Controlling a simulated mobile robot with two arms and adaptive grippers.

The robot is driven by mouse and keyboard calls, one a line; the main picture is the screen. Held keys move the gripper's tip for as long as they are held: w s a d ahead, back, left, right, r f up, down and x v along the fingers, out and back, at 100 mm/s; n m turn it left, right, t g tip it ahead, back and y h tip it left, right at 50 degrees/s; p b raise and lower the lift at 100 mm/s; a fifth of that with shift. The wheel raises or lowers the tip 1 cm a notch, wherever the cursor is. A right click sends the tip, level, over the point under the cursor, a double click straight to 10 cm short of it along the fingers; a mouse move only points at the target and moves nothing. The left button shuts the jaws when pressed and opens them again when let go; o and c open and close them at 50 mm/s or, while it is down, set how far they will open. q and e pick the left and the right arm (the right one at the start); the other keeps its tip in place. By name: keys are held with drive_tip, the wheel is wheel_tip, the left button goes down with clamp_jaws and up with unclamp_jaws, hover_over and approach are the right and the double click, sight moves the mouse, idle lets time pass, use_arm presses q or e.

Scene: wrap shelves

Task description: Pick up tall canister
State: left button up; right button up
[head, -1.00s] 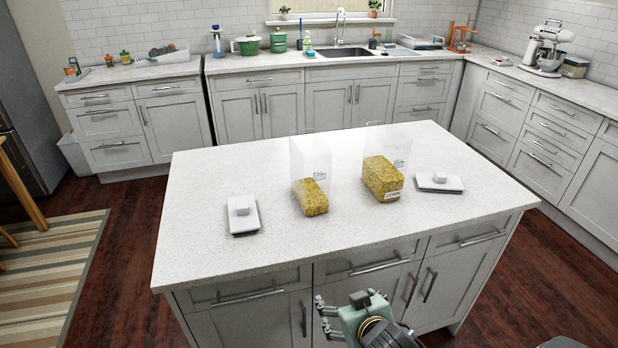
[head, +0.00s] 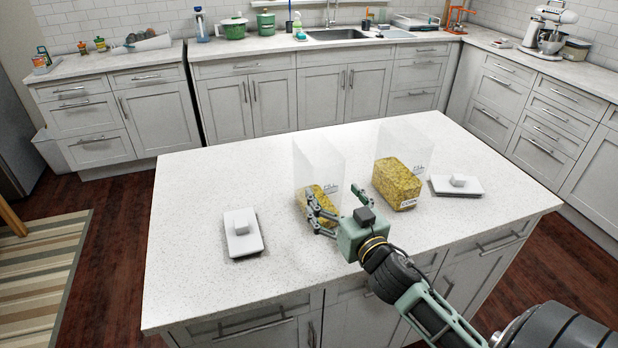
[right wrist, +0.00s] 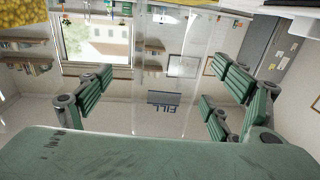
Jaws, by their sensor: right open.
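Two clear canisters partly filled with yellow corn-like food stand on the island. The left, narrower canister (head: 316,168) looks like the tall one. The right canister (head: 398,180) is wider and carries a label low on its front. My right gripper (head: 336,194) is open at the near side of the left canister and covers part of its fill. My left gripper is not in view.
A white lid (head: 242,235) lies left of the canisters on the island top (head: 200,190). Another white lid (head: 470,187) lies right of the wider canister. Counters with a sink (head: 340,35) run behind.

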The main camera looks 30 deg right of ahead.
drive_tip(key=shift+w+r, duration=0.15)
drive_tip(key=w, duration=0.2)
drive_tip(key=w+p, duration=0.1)
drive_tip(key=shift+w+d+r, duration=0.15)
drive_tip(key=shift+w+r, duration=0.05)
drive_tip(key=shift+r, duration=0.1)
drive_tip(key=w+p, duration=0.1)
drive_tip(key=w, duration=0.3)
drive_tip(key=shift+w+f+p, duration=0.1)
drive_tip(key=shift+w+p, duration=0.15)
drive_tip(key=shift+p, duration=0.05)
drive_tip(key=c, duration=0.8)
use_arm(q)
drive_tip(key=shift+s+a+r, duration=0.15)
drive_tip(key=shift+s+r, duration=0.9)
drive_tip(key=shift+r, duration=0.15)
use_arm(e)
drive_tip(key=c, duration=0.8)
